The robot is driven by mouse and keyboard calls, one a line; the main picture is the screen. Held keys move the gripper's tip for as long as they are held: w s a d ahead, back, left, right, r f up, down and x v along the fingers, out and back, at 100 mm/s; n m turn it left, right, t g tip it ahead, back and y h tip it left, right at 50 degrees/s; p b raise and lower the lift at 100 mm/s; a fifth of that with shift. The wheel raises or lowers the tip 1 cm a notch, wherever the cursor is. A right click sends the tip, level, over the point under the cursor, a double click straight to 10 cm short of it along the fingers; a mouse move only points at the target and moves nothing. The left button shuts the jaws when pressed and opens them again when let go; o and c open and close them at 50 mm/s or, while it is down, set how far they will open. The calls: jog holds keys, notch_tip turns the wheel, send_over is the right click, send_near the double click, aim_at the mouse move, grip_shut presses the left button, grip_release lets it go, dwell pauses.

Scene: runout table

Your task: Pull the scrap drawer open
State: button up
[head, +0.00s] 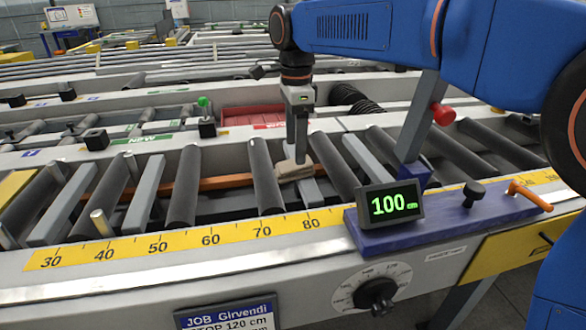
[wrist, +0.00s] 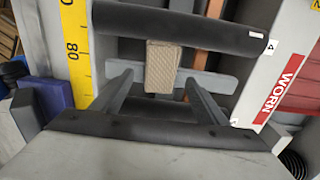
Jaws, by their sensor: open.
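My gripper (head: 299,155) points down over the rollers in the head view. Its two fingers are open and spread apart in the wrist view (wrist: 159,78). A tan ribbed block (head: 294,170) lies among the rollers by the fingertips. In the wrist view the block (wrist: 163,66) shows just past and between the fingertips, and I cannot tell whether they touch it. No drawer is clearly labelled as scrap. A yellow panel (head: 500,248) with a dark handle-like mark is on the table's front at the lower right, away from my gripper; I cannot tell whether it is the drawer.
Grey rollers (head: 183,190) and a yellow scale (head: 135,247) run along the table. A dial (head: 375,291) is on the front. A red bin (head: 258,118) near a WORN label lies behind.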

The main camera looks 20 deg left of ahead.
jog(key=shift+w+f, duration=0.1)
jog(key=shift+f, duration=2.35)
jog(key=c, duration=1.2)
jog(key=shift+c, duration=0.2)
notch_tip(320, 180, up, 10)
